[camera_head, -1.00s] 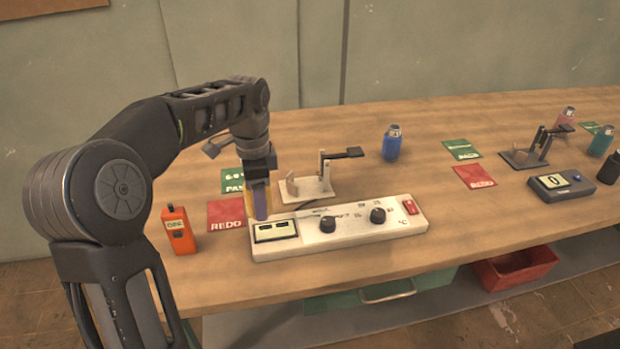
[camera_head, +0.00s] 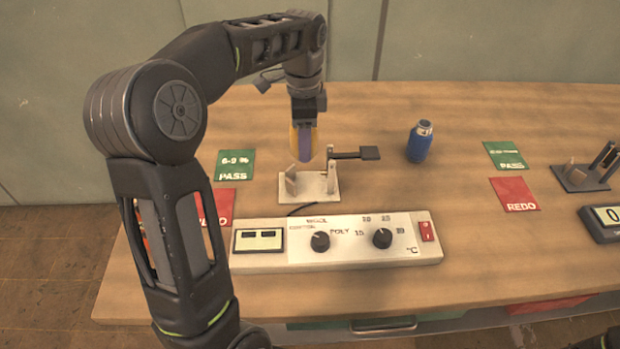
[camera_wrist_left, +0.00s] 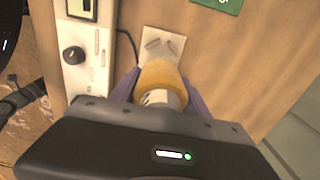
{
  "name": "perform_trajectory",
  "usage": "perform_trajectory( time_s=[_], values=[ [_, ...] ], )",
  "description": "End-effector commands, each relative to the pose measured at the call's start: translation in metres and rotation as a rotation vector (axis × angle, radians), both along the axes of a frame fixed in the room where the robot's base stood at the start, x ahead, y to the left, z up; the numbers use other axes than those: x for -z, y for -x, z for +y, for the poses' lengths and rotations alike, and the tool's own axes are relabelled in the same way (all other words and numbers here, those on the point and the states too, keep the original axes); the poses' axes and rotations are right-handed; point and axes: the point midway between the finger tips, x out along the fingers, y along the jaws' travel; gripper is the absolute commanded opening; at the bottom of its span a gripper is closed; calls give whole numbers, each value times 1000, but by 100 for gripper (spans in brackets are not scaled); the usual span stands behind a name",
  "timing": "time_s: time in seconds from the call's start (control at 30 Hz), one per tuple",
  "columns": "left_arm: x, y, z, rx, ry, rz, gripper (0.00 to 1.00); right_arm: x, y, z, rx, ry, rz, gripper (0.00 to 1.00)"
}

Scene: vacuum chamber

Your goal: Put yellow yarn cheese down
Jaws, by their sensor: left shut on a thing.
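My left gripper (camera_head: 305,145) points down over the white stand (camera_head: 318,195). It is shut on the yellow yarn cheese (camera_wrist_left: 163,77), a yellow band around a pale core, held between purple fingers in the left wrist view. In the head view only thin yellow edges of the yarn cheese (camera_head: 293,140) show beside the finger. The white stand (camera_wrist_left: 172,42) has small angled plates, and it lies just past the yarn cheese in the wrist view. The yarn cheese appears above the stand; the exact gap cannot be told. My right gripper is not in view.
A white control box (camera_head: 340,250) with knobs is in front of the stand. A green PASS card (camera_head: 234,164) and a red REDO card (camera_head: 222,207) lie left. A blue bottle (camera_head: 420,142) stands right. A second dark stand (camera_head: 585,178) is far right.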

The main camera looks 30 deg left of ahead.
Motion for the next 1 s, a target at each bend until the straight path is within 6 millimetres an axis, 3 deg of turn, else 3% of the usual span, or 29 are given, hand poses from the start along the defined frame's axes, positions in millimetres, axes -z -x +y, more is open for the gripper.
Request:
perform_trajectory(
  time_s=[0.27, 0.6, 1.0],
  values=[
    [3, 0, 0, 0, 1, 1, 10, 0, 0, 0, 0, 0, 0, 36],
    [48, 1, 0, -1, 0, 2, 10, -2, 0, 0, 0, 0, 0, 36],
    [56, 0, 0, 0, 0, 1, 10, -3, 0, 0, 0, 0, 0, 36]
  ],
)
